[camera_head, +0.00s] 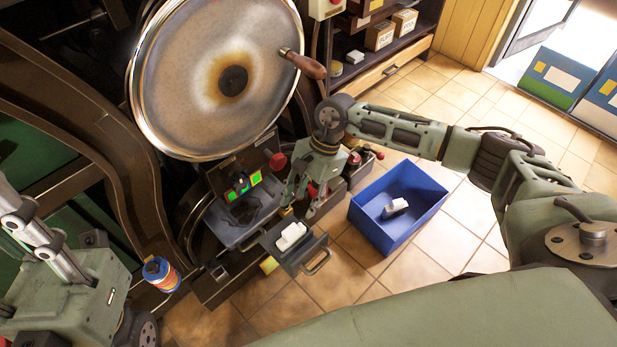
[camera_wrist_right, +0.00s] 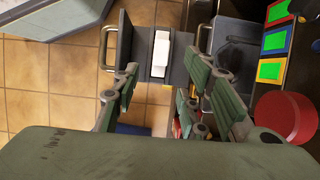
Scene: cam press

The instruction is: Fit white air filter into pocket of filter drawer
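A white air filter (camera_head: 291,236) lies in the pulled-out grey filter drawer (camera_head: 318,248), below the press. In the right wrist view the white block (camera_wrist_right: 160,54) lies in the drawer (camera_wrist_right: 178,68) ahead of the fingers. I cannot tell whether it sits fully down in the pocket. My right gripper (camera_head: 299,209) is above and behind the drawer, pointing down. Its fingers (camera_wrist_right: 163,78) are spread with nothing between them, apart from the filter. Part of my left arm shows at the lower left; its gripper fingers are not seen.
A blue crate (camera_head: 431,188) on the tiled floor holds a grey-white piece (camera_head: 395,207). A large round metal plate (camera_head: 190,65) with a wooden handle (camera_head: 305,65) stands above. A red knob (camera_wrist_right: 284,117) and green buttons (camera_wrist_right: 272,70) are near the gripper. A spool (camera_head: 161,274) stands left.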

